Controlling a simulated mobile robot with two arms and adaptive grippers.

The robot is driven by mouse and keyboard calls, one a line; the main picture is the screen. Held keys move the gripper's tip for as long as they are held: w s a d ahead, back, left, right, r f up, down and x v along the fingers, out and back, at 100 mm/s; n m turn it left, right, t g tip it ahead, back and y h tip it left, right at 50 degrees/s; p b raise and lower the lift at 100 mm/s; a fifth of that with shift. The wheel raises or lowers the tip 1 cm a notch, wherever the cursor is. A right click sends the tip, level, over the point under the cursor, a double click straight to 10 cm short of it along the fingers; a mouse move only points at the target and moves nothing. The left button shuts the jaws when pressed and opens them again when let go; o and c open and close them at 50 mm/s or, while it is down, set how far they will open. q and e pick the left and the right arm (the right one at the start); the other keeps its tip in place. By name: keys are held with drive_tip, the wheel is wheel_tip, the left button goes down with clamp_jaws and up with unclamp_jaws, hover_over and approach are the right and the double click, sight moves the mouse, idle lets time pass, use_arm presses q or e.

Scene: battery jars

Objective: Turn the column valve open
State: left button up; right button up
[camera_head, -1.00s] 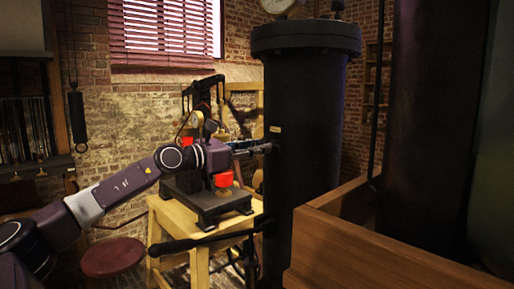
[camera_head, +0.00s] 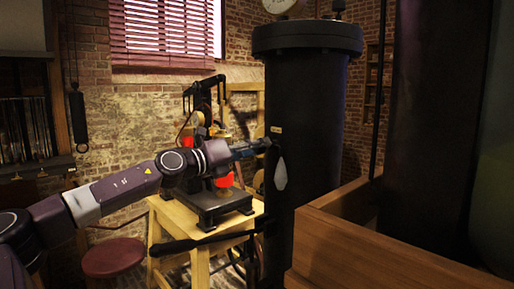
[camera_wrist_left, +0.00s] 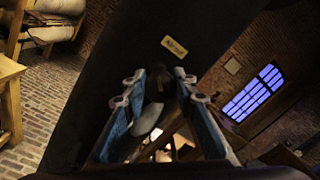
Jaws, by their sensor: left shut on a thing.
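The tall black column (camera_head: 312,120) stands right of centre in the head view and fills the middle of the left wrist view (camera_wrist_left: 130,40). My left gripper (camera_head: 268,146) reaches the column from the left and is shut on the valve (camera_wrist_left: 160,90). The fingers partly hide the valve's hub. My right gripper is not in view.
A wooden table (camera_head: 180,216) with a black-based apparatus (camera_head: 222,206) stands below my left arm. A red stool (camera_head: 112,258) is at lower left. A wooden box edge (camera_head: 385,255) takes up the lower right. A small label (camera_head: 276,130) is on the column.

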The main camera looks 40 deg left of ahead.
use_arm(q)
drive_tip(key=n, duration=0.4)
drive_tip(key=shift+f+n+y, duration=0.1)
drive_tip(key=shift+n+y, duration=0.2)
drive_tip(key=shift+n, duration=0.1)
drive_tip(key=shift+n+p, duration=0.5)
drive_tip(key=shift+n, duration=1.6)
